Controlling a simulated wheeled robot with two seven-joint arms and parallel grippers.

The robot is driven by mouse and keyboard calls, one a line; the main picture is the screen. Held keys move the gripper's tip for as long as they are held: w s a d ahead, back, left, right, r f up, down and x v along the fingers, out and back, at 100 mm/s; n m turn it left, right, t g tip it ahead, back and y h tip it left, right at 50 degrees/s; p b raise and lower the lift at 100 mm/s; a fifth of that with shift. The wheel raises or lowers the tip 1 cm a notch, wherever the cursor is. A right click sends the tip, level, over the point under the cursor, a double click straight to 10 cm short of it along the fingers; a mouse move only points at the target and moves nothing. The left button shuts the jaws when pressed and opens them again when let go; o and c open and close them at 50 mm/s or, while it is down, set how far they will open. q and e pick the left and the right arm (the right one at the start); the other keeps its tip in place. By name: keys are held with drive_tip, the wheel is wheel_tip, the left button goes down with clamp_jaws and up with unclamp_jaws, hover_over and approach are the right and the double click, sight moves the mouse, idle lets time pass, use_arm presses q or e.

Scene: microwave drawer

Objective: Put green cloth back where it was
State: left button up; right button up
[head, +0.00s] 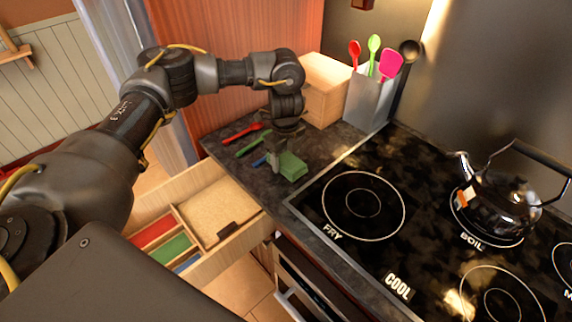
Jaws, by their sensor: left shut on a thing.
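The green cloth (293,167) is a small, folded, block-like piece at the counter's front left. My left gripper (279,164) comes down from above and is shut on it. The fingers partly hide the cloth's left side, and I cannot tell whether it touches the counter. An open wooden drawer (246,236) lies below and to the left of the gripper. Its narrow sections show red (153,231), green (175,247) and blue (187,263) areas beside a wider bare section. My right gripper is out of view.
Red (241,131), green (253,144) and blue (259,161) items lie on the dark counter left of the cloth. A wooden box (328,92) and a utensil holder (369,101) stand behind. The cooktop (420,225) with a kettle (497,207) fills the right.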

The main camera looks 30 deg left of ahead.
sight(285, 158)
use_arm(q)
wheel_tip(285, 158, down, 3)
drive_tip(key=shift+r+p, duration=0.1)
drive_tip(key=shift+p, duration=0.2)
drive_tip(key=shift+f, duration=0.3)
drive_tip(key=o, duration=0.9)
drive_tip(key=shift+r, duration=0.1)
